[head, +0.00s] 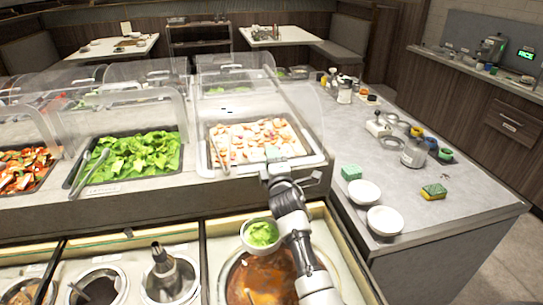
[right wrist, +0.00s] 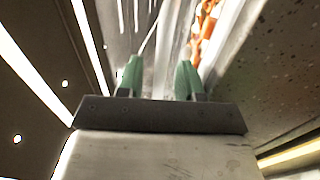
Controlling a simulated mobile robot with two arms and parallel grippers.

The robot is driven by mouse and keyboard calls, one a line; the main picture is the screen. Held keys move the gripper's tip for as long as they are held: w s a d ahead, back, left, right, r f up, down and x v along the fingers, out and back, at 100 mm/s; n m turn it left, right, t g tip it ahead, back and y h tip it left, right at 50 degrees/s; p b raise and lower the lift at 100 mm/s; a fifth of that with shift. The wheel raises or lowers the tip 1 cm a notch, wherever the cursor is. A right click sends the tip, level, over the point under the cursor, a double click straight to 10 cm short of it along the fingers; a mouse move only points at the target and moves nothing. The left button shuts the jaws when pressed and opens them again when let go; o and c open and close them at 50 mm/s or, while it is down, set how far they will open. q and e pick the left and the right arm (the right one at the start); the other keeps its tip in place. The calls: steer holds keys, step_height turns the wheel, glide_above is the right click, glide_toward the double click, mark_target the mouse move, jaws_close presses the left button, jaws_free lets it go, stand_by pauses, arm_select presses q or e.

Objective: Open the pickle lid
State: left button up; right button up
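A dark tray of pale, pinkish slices (head: 250,135), which may be the pickles, sits in the counter under a clear curved lid (head: 235,82). Whether this lid is down or partly raised is hard to tell. My right gripper (head: 273,153) is at the tray's front edge, close to the clear cover. In the right wrist view its two green fingertips (right wrist: 158,77) stand apart, with nothing clearly held between them. Blurred clear streaks show beyond them, and contact with the lid cannot be told. My left gripper is not in view.
Lettuce (head: 140,153) with tongs lies in a tray to the left. My right arm passes over a pan of brown sauce (head: 265,275) and beside a bowl of greens (head: 261,235). White bowls (head: 385,220) and a sponge (head: 433,191) stand on the right counter.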

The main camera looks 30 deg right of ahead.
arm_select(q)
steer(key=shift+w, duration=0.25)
arm_select(e)
steer(key=shift+w, duration=0.3)
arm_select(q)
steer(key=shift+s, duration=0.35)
arm_select(e)
jaws_close()
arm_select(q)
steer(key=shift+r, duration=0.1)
arm_select(e)
steer(key=shift+r, duration=0.1)
